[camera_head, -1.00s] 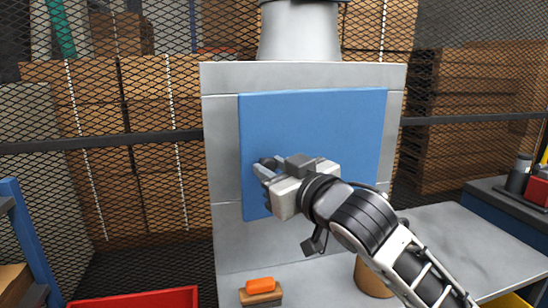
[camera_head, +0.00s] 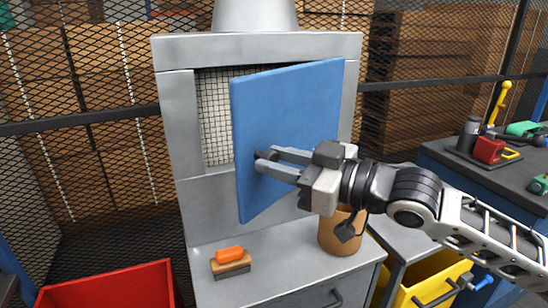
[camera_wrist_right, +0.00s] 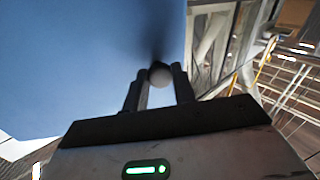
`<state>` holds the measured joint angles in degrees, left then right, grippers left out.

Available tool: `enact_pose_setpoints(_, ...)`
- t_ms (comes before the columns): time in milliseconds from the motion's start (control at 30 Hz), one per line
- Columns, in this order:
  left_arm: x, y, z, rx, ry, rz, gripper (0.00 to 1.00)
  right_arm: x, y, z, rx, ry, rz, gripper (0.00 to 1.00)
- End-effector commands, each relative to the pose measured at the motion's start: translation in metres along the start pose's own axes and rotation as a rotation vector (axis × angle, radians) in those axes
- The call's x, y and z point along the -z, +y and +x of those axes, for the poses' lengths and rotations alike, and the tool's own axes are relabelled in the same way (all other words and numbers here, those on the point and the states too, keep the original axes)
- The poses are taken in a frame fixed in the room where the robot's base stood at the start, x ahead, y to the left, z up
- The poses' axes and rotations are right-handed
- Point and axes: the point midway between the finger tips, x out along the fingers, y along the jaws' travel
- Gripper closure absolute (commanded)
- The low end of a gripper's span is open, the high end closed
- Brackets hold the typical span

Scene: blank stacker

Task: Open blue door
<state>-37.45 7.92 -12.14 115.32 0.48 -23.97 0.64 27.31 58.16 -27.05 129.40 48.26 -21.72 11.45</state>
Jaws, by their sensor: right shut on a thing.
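The blue door (camera_head: 295,120) of the grey cabinet (camera_head: 179,130) stands ajar. Its left edge is swung out toward me, and its right edge stays close to the frame. A dark round knob (camera_head: 258,156) sits near the door's left edge. My right gripper (camera_head: 268,160) is shut on the knob, its fingers reaching in from the right. In the right wrist view the knob shows as a round grey end (camera_wrist_right: 159,75) between the two fingertips, with the blue door (camera_wrist_right: 90,60) behind it. My left gripper is not in view.
A brush with an orange top (camera_head: 229,256) and a brown cylinder (camera_head: 338,235) stand on the ledge below the door. A red bin (camera_head: 108,290) is at the lower left, a yellow drawer (camera_head: 425,280) at the lower right. A tool bench (camera_head: 450,165) stands right.

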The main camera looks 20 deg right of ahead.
Motion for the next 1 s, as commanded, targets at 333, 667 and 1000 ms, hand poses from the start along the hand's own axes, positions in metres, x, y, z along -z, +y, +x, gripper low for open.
enact_pose_setpoints(333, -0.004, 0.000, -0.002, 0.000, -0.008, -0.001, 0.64, -0.001, 0.000, 0.000, 0.001, -0.003, 0.001, 0.60)
enact_pose_setpoints(667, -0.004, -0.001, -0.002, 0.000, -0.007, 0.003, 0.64, -0.001, 0.000, 0.000, 0.000, -0.002, 0.000, 0.52)
enact_pose_setpoints(1000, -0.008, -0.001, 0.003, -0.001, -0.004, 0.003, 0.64, -0.005, 0.001, -0.017, -0.003, -0.006, -0.001, 0.52)
